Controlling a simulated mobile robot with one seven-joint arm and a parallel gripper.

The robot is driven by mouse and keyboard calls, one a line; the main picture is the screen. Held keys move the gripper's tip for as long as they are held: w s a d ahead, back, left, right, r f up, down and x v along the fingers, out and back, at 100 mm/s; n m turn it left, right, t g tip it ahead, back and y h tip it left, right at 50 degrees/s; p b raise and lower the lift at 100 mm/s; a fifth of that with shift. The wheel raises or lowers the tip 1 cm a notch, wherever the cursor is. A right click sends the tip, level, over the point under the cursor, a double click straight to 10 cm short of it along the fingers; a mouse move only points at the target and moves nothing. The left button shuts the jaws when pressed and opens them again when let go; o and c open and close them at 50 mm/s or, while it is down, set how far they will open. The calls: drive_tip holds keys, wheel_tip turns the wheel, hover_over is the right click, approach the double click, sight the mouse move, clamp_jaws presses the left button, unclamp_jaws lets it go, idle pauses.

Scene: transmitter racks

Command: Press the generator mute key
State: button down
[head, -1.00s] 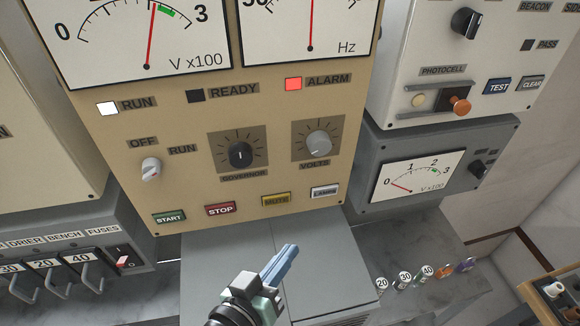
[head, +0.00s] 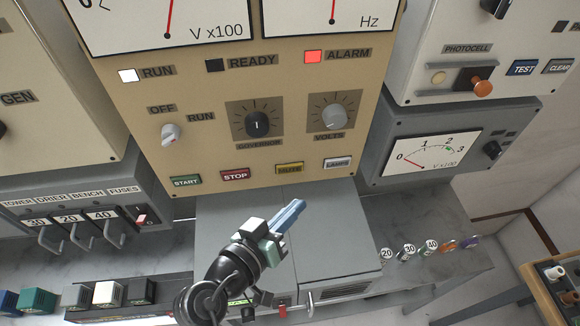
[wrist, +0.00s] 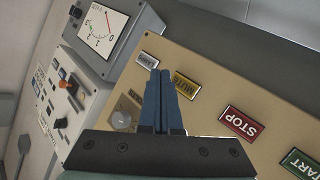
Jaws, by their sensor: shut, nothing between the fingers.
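The yellow MUTE key (head: 289,169) is on the lower edge of the tan generator panel (head: 215,100), between the red STOP key (head: 235,174) and the white LAMPS key (head: 337,163). My gripper (head: 297,206) is shut and empty, below the MUTE key in the head view and apart from it there. In the wrist view, the blue fingertips (wrist: 166,72) overlap the left side of the MUTE key (wrist: 187,85); I cannot tell the gap between them. The ALARM lamp (head: 313,56) is lit red.
The green START key (head: 186,181) is at the panel's lower left. A grey cabinet (head: 330,235) stands below the panel. A grey meter box (head: 440,150) is to the right, above several small numbered fuses (head: 409,249). Fuse handles (head: 78,225) jut out at left.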

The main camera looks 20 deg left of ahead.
sight(298, 170)
drive_tip(key=shift+w+a+b, duration=0.2)
drive_tip(key=shift+w+a, duration=0.3)
drive_tip(key=shift+w, duration=0.25)
drive_tip(key=shift+w+a+b, duration=0.15)
drive_tip(key=shift+w+a, duration=0.4)
drive_tip(key=shift+w, duration=0.25)
drive_tip(key=shift+w+a+b, duration=0.2)
drive_tip(key=shift+w+a, duration=0.3)
drive_tip(key=shift+w, duration=0.25)
drive_tip(key=shift+w+a, duration=0.1)
drive_tip(key=shift+w, duration=0.05)
drive_tip(key=shift+w+a, duration=0.15)
drive_tip(key=shift+w, duration=0.05)
drive_tip(key=shift+w+a+b, duration=0.2)
drive_tip(key=shift+w+b, duration=0.1)
drive_tip(key=shift+b, duration=0.2)
idle(0.7)
idle(0.3)
drive_tip(key=shift+s+d, duration=0.45)
drive_tip(key=shift+s, duration=0.2)
drive_tip(key=shift+s+d, duration=0.7)
drive_tip(key=shift+s, duration=0.35)
drive_tip(key=shift+s+d, duration=0.7)
drive_tip(key=shift+s, duration=0.3)
